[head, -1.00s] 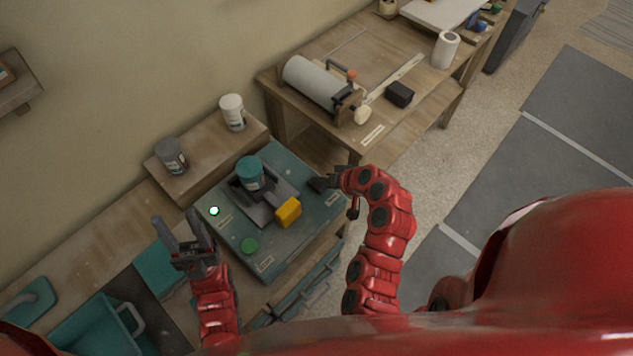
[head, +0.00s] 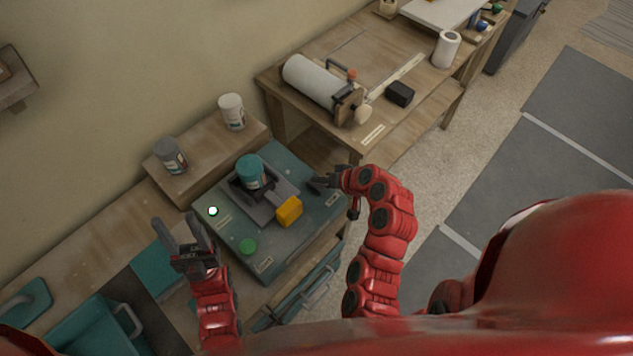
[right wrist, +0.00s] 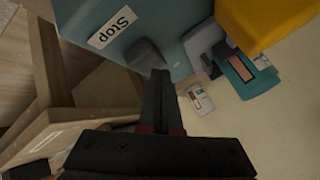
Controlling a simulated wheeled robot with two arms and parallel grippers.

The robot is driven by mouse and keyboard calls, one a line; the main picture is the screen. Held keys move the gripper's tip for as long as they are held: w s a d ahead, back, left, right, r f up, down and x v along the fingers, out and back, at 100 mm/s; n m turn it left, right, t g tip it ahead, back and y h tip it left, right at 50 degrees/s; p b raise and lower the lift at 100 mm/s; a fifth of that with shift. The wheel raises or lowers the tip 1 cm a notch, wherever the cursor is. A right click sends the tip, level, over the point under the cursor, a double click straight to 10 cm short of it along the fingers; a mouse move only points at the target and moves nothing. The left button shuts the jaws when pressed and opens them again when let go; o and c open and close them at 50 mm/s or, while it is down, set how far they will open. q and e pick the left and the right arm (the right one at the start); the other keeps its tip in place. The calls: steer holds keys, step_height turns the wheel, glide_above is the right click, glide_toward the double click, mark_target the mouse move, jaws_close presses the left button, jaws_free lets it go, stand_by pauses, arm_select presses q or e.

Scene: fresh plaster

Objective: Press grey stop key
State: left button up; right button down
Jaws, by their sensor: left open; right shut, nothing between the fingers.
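The grey stop key (right wrist: 146,54) shows in the right wrist view on the teal machine (head: 290,245), beside a white label reading "Stop" (right wrist: 113,27). In the head view I cannot make the key out near my right gripper (head: 322,182). My right gripper is shut and empty; in the right wrist view its fingertips (right wrist: 160,74) are right by the key. I cannot tell whether they touch it. My left gripper (head: 180,235) is open and empty, left of the machine. A lamp (head: 213,211) on the machine glows whitish green.
The machine also carries a green button (head: 248,246), a yellow block (head: 289,211) and a teal-lidded jar (head: 250,173) in a grey holder. A grey-lidded jar (head: 171,156) and a white jar (head: 232,112) stand on a wooden riser behind. A wooden table (head: 395,125) stands beyond.

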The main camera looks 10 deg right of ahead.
mark_target(320, 186)
steer(key=shift+r, duration=0.1)
steer(key=shift+r+p, duration=1.1)
steer(key=shift+r, duration=1.85)
